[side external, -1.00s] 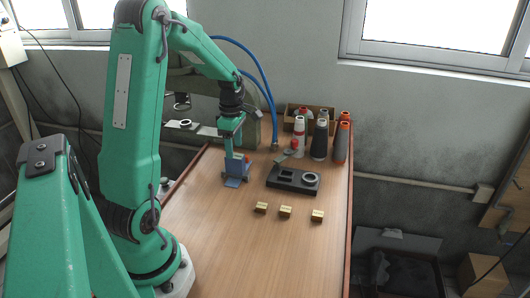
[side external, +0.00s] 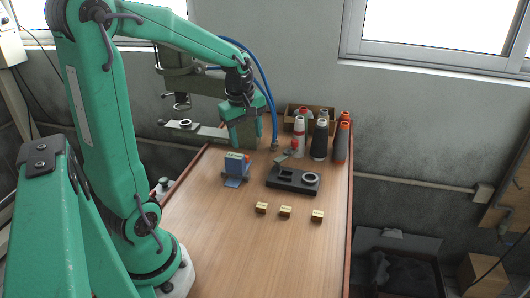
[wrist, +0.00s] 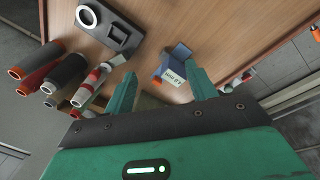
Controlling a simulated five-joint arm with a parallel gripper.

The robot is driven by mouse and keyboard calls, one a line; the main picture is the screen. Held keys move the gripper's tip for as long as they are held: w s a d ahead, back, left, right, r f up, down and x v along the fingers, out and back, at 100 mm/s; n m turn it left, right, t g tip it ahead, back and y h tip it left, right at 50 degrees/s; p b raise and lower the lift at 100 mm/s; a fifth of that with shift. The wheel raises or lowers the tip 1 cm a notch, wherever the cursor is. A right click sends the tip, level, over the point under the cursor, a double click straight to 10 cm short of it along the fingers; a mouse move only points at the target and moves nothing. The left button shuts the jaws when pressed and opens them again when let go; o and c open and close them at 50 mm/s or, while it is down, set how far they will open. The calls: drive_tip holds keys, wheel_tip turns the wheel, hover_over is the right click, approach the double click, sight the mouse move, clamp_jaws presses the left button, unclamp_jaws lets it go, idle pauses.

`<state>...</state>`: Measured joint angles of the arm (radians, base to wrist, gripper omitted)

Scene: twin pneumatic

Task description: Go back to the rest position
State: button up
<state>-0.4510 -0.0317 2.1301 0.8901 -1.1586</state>
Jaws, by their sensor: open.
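My gripper (side external: 250,122) is open and empty, raised at the back of the table in front of the olive press. In the wrist view its two green fingers (wrist: 163,85) stand apart with nothing between them. A small blue box with a pale label (side external: 236,164) stands on the table below the gripper, on a blue base plate, apart from the fingers. It also shows in the wrist view beyond the fingertips (wrist: 176,68).
A dark fixture (side external: 293,180) with a square and a round opening sits at the table's middle right. Three brass blocks (side external: 286,212) lie in front of it. Orange, white and black cylinders (side external: 319,140) and a brown box crowd the back right. The front of the wooden table (side external: 250,260) is clear.

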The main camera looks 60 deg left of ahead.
drive_tip(key=s+d+r+m+t, duration=0.2)
drive_tip(key=s+d+r+m, duration=0.1)
drive_tip(key=s+d+m, duration=0.2)
drive_tip(key=s+d+r+m+t, duration=0.2)
drive_tip(key=s+d+r+m, duration=0.1)
drive_tip(key=d+m, duration=0.7)
drive_tip(key=shift+s+d+r+m+h, duration=0.15)
drive_tip(key=shift+s+d+m+h, duration=0.2)
drive_tip(key=shift+s+m, duration=0.95)
drive_tip(key=shift+w+m, duration=0.4)
drive_tip(key=o, duration=0.9)
drive_tip(key=shift+w+a+r, duration=0.15)
drive_tip(key=shift+a, duration=0.05)
drive_tip(key=shift+o, duration=0.3)
drive_tip(key=shift+w+a+r, duration=0.1)
drive_tip(key=shift+w+a, duration=0.15)
drive_tip(key=w+a+m+g, duration=0.2)
drive_tip(key=w+a+m, duration=0.2)
drive_tip(key=a, duration=0.8)
drive_tip(key=w+a+m+g, duration=0.3)
drive_tip(key=w+a+m, duration=0.2)
drive_tip(key=a, duration=0.7)
drive_tip(key=shift+r+g, duration=0.3)
drive_tip(key=shift+r, duration=0.1)
drive_tip(key=shift+f, duration=0.15)
